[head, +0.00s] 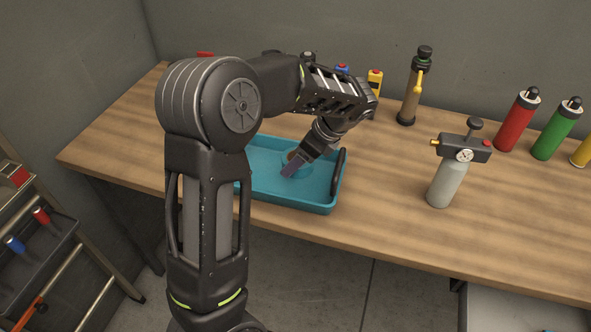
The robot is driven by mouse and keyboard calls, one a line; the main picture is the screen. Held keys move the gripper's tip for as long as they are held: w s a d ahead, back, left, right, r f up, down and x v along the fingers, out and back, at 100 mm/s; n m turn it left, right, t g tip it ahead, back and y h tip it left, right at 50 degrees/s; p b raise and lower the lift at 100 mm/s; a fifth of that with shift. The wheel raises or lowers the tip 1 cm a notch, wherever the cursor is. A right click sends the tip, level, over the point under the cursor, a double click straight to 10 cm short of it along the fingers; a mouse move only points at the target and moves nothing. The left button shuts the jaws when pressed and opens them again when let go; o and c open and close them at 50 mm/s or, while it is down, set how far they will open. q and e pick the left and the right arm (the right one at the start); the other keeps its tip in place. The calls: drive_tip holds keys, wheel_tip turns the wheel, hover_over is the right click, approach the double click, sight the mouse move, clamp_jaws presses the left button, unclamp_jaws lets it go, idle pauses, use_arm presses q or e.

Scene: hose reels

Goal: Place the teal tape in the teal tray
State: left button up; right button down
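The teal tray (318,207) lies on the wooden workbench, left of the picture's middle, with a dark handle at its right end. My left arm crosses in front of it and hides its left part. My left gripper (291,168) points down into the tray, with its fingertips low over the tray floor. A teal rounded shape, perhaps the teal tape (283,158), shows faintly at the fingers and blends with the tray. I cannot tell whether the fingers hold it or are apart from it. My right gripper is not in view.
A grey pressure bottle with a gauge (447,180) stands right of the tray. A tall brown pump (411,90) and a yellow device (375,82) stand behind. Red (517,122) and green (557,130) bottles stand far right. A tool rack (35,235) is at the left.

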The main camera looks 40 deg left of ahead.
use_arm(q)
drive_tip(key=shift+f, duration=0.5)
drive_tip(key=shift+f, duration=0.1)
drive_tip(key=shift+f, duration=1.75)
drive_tip(key=shift+f, duration=0.15)
drive_tip(key=o, duration=1.4)
drive_tip(key=v, duration=1.2)
drive_tip(key=shift+r, duration=0.25)
